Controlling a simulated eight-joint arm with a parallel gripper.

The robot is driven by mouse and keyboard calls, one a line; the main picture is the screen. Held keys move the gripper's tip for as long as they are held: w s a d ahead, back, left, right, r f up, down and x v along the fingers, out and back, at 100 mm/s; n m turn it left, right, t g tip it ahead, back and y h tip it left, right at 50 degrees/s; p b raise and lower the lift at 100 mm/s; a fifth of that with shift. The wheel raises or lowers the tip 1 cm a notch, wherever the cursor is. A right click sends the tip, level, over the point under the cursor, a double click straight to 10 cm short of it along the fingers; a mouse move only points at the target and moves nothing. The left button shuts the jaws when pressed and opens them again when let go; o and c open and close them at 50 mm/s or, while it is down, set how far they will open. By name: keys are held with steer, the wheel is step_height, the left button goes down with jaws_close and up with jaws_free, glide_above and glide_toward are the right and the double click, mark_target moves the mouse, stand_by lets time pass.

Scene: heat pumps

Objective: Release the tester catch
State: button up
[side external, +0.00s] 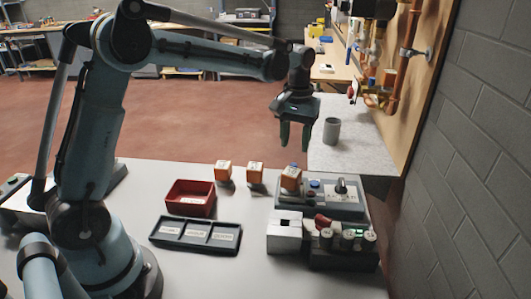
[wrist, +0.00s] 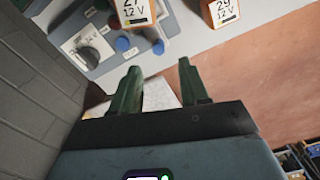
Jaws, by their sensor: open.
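The grey tester (side external: 325,208) sits on the bench under my gripper, with a black knob (side external: 341,186) and a blue button (side external: 314,183) on top. An orange block (side external: 291,178) sits at its left end. In the wrist view the tester (wrist: 77,22) is at upper left, with the knob (wrist: 87,55), a blue button (wrist: 122,45), a second blue part (wrist: 157,46) and the block marked 27 12 V (wrist: 135,11). I cannot tell which part is the catch. My gripper (side external: 295,146) is open, empty and pointing down above the tester, touching nothing; its fingers show in the wrist view (wrist: 158,72).
Two orange blocks (side external: 223,171) (side external: 255,173) stand left of the tester. A red bin (side external: 190,198) and a black labelled tray (side external: 196,236) lie further left. A dark fixture with several cylinders (side external: 343,257) and a pale block (side external: 284,233) stand in front. A grey cup (side external: 331,131) stands behind.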

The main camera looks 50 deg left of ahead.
mark_target(293, 163)
step_height(293, 163, up, 6)
steer(key=shift+f, duration=0.1)
stand_by(0.4)
steer(key=s+d+f+m+t, duration=0.1)
steer(key=s+f+m+t, duration=0.1)
steer(key=s, duration=0.6)
steer(key=s+d+f+m+t, duration=0.2)
steer(key=s+t, duration=0.3)
steer(key=s, duration=0.4)
steer(key=shift+s+m, duration=0.2)
steer(key=shift+m, duration=0.5)
steer(key=shift+d, duration=0.1)
